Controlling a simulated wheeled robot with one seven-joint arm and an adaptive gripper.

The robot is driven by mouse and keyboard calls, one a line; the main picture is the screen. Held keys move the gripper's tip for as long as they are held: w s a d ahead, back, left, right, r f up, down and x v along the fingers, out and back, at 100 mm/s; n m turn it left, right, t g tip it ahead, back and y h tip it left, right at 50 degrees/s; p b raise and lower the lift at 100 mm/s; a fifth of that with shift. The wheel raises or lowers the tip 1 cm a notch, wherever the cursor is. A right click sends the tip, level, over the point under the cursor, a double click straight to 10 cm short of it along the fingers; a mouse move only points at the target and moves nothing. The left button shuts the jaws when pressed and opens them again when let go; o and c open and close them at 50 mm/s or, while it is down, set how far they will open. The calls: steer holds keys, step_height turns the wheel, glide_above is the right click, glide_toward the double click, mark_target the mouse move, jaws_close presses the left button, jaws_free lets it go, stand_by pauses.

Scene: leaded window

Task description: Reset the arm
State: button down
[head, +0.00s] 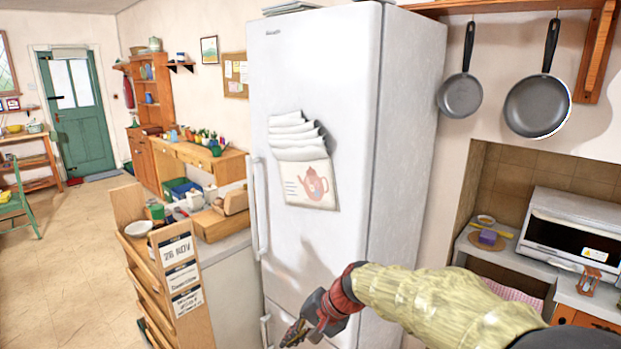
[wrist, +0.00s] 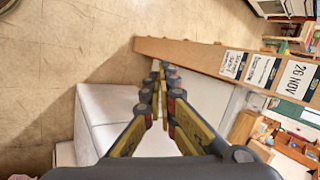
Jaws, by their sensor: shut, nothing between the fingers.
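My arm, in a knitted yellow-green sleeve, reaches in from the lower right of the head view. My gripper (head: 294,333) is low in front of the white fridge (head: 345,240), near its lower door handle. In the wrist view my gripper (wrist: 162,70) points forward with its fingertips together and nothing between them. The fridge's lower part appears to show at the left of the wrist view. Whether the gripper touches the fridge I cannot tell.
A wooden rack (head: 165,265) with date cards stands left of the fridge, beside a counter. Two pans (head: 460,95) hang at the right above a toaster oven (head: 572,232). The tiled floor (head: 60,290) at the left is mostly clear, reaching a green door (head: 78,115).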

steer(key=s+d+r+n+t+h, duration=0.1)
steer(key=s+d+r+n+h, duration=0.1)
steer(key=s+d, duration=0.9)
steer(key=s+d+r+n+t+h, duration=0.2)
steer(key=s+d+r+h, duration=0.2)
steer(key=s+d+r, duration=0.3)
steer(key=shift+s+d+h, duration=0.4)
steer(key=shift+s+d, duration=2.3)
steer(key=shift+s, duration=1.95)
